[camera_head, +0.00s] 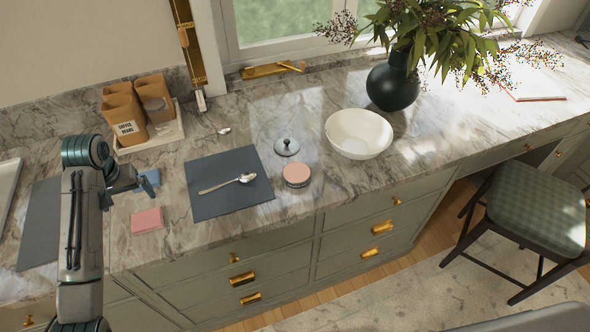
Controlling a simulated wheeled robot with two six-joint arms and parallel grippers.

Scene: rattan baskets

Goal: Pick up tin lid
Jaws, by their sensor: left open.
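A round grey metal lid with a small knob (287,147) lies on the marble counter (330,192), right of the dark placemat. A short round tin with a pink top (296,174) stands just in front of it, near the counter's front edge. I cannot tell whether the pink top is a cover or the contents. My right gripper is not in view.
A dark placemat (205,201) with a spoon (228,183) lies between my left gripper and the tin. A white bowl (358,134) stands right of the lid, with a dark vase (392,84) behind.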

